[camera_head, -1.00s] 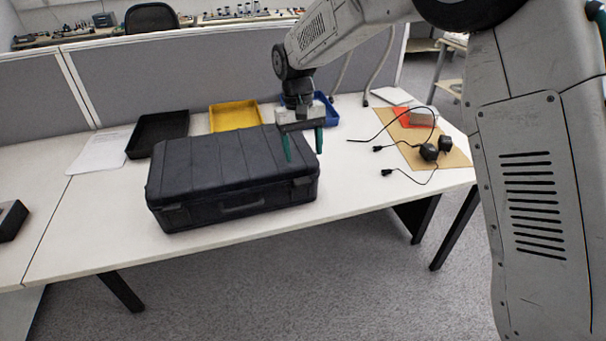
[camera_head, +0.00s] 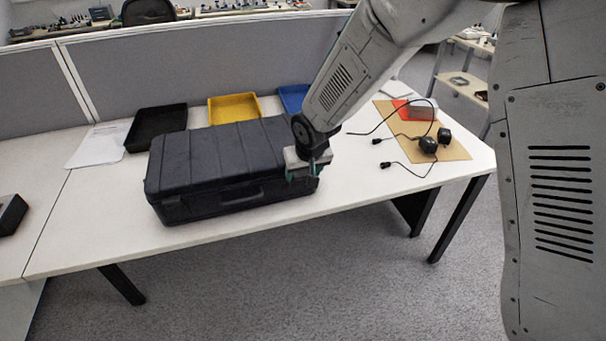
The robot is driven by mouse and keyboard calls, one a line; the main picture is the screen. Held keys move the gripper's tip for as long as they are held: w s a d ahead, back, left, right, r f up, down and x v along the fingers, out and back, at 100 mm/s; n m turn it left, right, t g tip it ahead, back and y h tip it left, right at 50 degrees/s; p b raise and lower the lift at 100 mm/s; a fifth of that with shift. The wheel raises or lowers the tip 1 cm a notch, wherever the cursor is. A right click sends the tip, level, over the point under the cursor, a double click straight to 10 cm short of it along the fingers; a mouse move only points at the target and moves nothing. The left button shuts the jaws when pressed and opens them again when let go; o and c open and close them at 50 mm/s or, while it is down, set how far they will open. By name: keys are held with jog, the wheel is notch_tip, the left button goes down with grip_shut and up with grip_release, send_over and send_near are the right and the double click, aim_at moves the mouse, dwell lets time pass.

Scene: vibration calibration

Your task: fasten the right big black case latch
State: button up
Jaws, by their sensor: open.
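The big black case (camera_head: 215,165) lies closed on the white table, with its handle (camera_head: 240,193) on the front side. My gripper (camera_head: 302,176) is at the case's front right corner, with its fingers toward the front face. The right latch is hidden behind my gripper or too small to make out. The left latch (camera_head: 172,201) shows faintly near the front left corner. My gripper is open and holds nothing that I can see. I cannot tell whether its fingers touch the case.
Behind the case stand a black tray (camera_head: 156,126), a yellow tray (camera_head: 234,108) and a blue tray (camera_head: 293,97). The table's front strip is clear.

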jog(key=shift+x, duration=0.9)
jog(key=c, duration=1)
jog(key=shift+w+a+r+g, duration=0.1)
jog(key=shift+w+r+g, duration=0.1)
jog(key=shift+w+g, duration=0.35)
jog(key=shift+g+h, duration=0.4)
jog(key=shift+g, duration=0.45)
jog(key=shift+r, duration=0.1)
jog(key=o, duration=1)
